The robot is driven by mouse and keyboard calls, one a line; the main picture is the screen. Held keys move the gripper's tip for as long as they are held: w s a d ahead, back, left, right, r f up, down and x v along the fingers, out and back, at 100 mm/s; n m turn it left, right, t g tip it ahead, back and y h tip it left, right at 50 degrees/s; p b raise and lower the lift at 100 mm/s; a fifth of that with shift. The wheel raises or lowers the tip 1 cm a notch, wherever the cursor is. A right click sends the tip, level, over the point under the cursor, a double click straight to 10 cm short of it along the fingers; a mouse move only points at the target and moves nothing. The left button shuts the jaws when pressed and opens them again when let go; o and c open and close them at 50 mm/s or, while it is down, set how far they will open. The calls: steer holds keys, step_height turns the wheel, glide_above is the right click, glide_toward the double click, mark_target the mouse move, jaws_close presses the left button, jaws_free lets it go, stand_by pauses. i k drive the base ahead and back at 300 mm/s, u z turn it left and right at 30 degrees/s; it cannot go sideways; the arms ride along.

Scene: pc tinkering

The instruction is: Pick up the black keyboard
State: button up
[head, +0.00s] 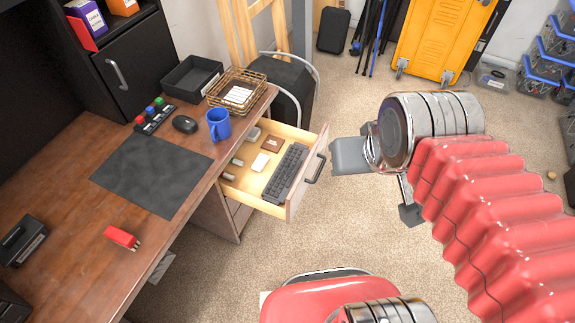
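The black keyboard (286,172) lies in the open wooden drawer (244,197) of the desk, along the side by the drawer front. Its whole top shows and nothing covers it. My gripper (376,188) is to the right of the drawer, apart from the keyboard and outside the drawer front. Its two grey fingers are spread wide, with nothing seen between them.
The drawer front has a dark handle (315,168). Small items, including a white box (260,161), share the drawer. A blue mug (218,125) and wire basket (235,87) stand on the desk (75,215) nearby.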

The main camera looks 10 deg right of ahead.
mark_target(287, 172)
steer(key=z, duration=0.9)
steer(key=i, duration=3.3)
